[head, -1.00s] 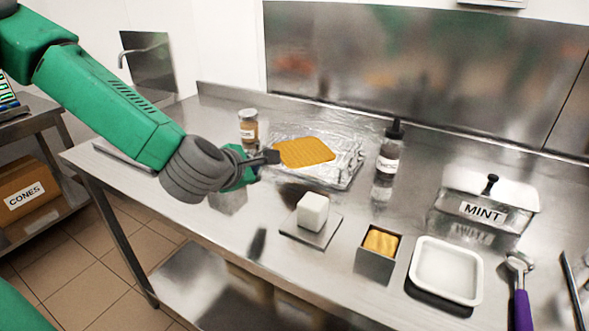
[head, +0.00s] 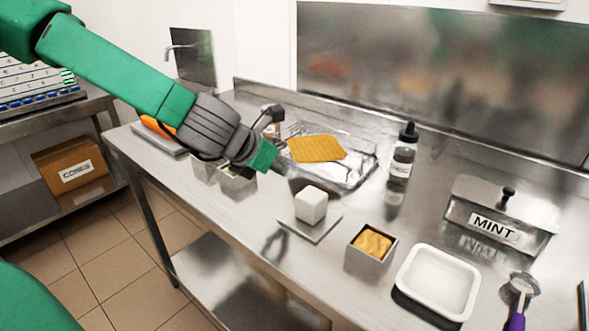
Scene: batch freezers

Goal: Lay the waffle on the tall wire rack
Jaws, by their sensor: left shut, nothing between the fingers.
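The waffle (head: 316,149) is a flat golden-orange sheet with a grid pattern. It lies flat at the left part of the shiny wire rack (head: 362,168), near the back of the steel counter. The rack's far side is partly covered by the waffle. My left gripper (head: 270,158) is shut and empty just left of the waffle, with a small gap in the picture. Its fingers are partly hidden by its own body. My right gripper is not in view.
A white cube (head: 311,204) on a plate, a tin with yellow contents (head: 372,243), a white tray (head: 437,283), a MINT container (head: 497,225) and a dropper bottle (head: 402,156) stand around. A scoop (head: 519,293) lies at right. A jar is partly hidden behind my gripper.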

